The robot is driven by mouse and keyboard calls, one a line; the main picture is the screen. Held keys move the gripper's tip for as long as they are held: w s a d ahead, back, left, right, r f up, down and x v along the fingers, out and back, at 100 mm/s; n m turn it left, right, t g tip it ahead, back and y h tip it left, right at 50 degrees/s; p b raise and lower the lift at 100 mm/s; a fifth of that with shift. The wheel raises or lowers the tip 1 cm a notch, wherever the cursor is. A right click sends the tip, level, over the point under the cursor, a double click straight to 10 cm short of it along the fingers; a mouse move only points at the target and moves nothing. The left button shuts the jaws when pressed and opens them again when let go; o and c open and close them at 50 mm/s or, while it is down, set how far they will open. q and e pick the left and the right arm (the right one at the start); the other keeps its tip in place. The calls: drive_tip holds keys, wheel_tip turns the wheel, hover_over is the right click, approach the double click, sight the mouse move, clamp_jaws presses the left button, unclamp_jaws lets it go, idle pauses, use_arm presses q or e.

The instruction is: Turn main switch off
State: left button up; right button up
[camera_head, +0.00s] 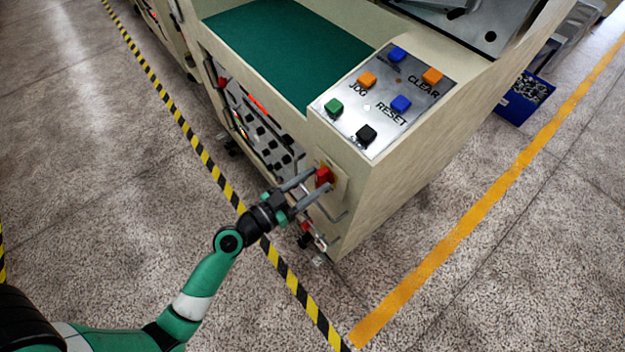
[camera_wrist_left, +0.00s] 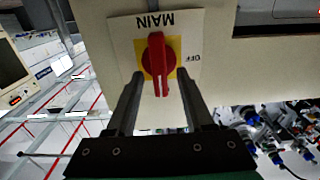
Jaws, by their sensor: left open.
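The main switch (camera_head: 324,176) is a red rotary knob on a yellow plate on the end face of the beige machine. In the left wrist view the red knob (camera_wrist_left: 157,62) points along the line between my fingers, on a label reading MAIN, with OFF printed to its right. My left gripper (camera_head: 316,184) is open, with one finger on each side of the knob. The fingertips also show in the left wrist view (camera_wrist_left: 160,85), just short of or beside the knob's handle; contact cannot be told. My right gripper is not in view.
A button panel (camera_head: 385,98) with several coloured buttons lies on the machine's top. A blue bin (camera_head: 515,108) stands on the floor behind.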

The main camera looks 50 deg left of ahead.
use_arm(q)
clamp_jaws()
idle(0.5)
drive_tip(key=n, duration=0.4)
drive_tip(key=shift+a+n, duration=0.25)
drive_tip(key=shift+n, duration=0.05)
drive_tip(key=shift+a+f+n+p, duration=0.1)
drive_tip(key=shift+f+n+p, duration=0.1)
drive_tip(key=shift+n, duration=2.05)
drive_tip(key=shift+a+f+n+p, duration=0.15)
drive_tip(key=shift+n, duration=2.05)
drive_tip(key=shift+a+f+n+p, duration=0.1)
drive_tip(key=shift+f+n+p, duration=0.1)
drive_tip(key=shift+n, duration=2.05)
